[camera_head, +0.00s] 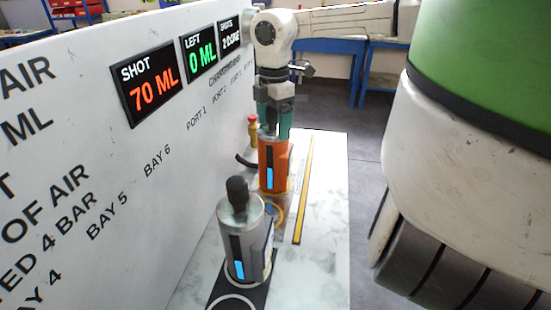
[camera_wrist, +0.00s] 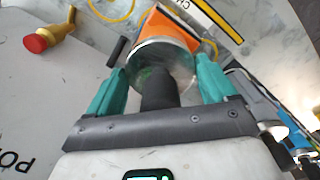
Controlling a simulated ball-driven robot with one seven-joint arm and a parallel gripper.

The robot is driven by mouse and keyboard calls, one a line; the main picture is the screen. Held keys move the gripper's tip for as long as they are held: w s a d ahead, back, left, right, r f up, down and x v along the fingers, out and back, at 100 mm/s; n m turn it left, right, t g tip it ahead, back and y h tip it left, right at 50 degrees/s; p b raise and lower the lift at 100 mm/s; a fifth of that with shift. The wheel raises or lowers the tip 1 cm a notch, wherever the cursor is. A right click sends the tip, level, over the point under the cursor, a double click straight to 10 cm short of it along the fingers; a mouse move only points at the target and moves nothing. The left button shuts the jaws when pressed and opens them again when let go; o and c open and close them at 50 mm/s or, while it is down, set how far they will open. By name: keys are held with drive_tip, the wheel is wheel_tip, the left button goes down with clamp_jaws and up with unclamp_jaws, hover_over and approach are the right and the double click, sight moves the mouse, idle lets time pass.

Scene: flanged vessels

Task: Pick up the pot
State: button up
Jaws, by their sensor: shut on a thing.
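An orange pot (camera_head: 272,168) with a dark strip and a lit blue window stands upright near the wall panel. In the wrist view its orange body (camera_wrist: 168,27) shows beyond a silver lid and a dark knob. My gripper (camera_head: 275,122) reaches down from above, with teal fingers on either side of the pot's top. In the wrist view my gripper (camera_wrist: 158,78) is closed around the lid and knob. The pot's underside is hard to see, so I cannot tell whether it touches the bench.
A grey pot (camera_head: 238,245) with a black knob stands in front, on a dark strip. The white lettered panel (camera_head: 100,150) borders the left. A red-topped valve (camera_wrist: 40,40) is beside the orange pot. The pale bench (camera_head: 325,200) is clear to the right.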

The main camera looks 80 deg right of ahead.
clamp_jaws()
drive_tip(key=shift+r, duration=0.1)
